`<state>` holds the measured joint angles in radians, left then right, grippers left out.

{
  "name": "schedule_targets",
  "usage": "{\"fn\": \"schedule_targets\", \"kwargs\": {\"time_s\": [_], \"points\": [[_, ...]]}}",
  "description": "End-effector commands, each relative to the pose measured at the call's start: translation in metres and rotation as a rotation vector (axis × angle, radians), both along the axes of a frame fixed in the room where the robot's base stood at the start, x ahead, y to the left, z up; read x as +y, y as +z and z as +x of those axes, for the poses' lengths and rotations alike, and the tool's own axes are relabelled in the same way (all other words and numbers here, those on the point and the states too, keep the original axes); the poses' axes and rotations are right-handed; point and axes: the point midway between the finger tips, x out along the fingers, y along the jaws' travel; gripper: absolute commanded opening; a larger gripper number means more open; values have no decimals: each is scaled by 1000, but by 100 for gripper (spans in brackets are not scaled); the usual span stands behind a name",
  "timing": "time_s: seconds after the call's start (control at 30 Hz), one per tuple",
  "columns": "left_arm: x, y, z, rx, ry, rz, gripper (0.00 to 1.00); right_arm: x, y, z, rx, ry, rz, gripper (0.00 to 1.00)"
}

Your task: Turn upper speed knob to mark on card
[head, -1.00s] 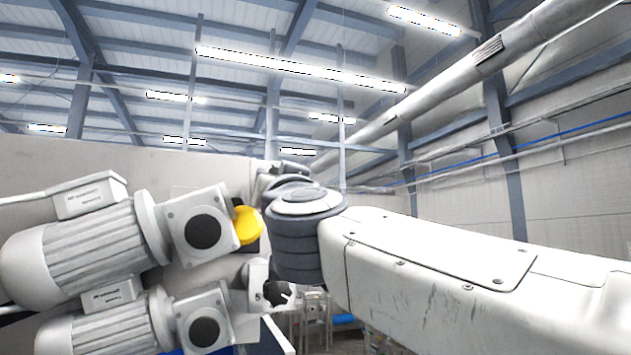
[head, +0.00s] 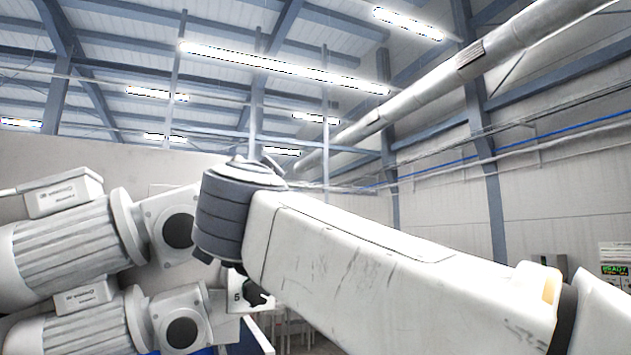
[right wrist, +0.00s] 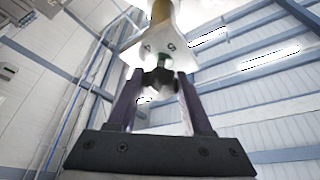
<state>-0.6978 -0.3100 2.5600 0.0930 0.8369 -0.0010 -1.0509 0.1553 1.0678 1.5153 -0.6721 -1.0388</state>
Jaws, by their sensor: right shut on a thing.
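Two grey motors with gearboxes are stacked at the left in the head view, the upper motor (head: 70,245) above the lower motor (head: 80,325). In the right wrist view, a dark knob (right wrist: 158,78) sits between the fingertips of my right gripper (right wrist: 157,84), which is shut on it. A white card (right wrist: 160,45) with dark marks lies just behind this knob; its marks are too blurred to read surely. In the head view my right arm hides the upper knob and my right gripper. The lower knob (head: 255,294) shows dark beside a white card (head: 237,296) marked 5. My left gripper is out of view.
My right arm crosses the middle of the head view close to the gearboxes. A pale panel (head: 110,160) stands behind the motors. Pipes and roof beams are far above.

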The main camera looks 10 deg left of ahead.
Motion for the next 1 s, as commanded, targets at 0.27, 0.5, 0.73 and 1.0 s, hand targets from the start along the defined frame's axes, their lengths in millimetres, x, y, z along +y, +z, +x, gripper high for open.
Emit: {"fn": "schedule_targets", "kwargs": {"time_s": [0.27, 0.5, 0.73, 1.0], "points": [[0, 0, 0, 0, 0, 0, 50, 1, -1, 0, 2, 2, -1, 0], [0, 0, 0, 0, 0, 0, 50, 1, -1, 0, 1, 1, -1, 80], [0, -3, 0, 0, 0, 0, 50, -1, -2, -3, -1, 1, 0, 80], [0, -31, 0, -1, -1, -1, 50, -14, -19, -42, -1, 6, 2, 80]]}}
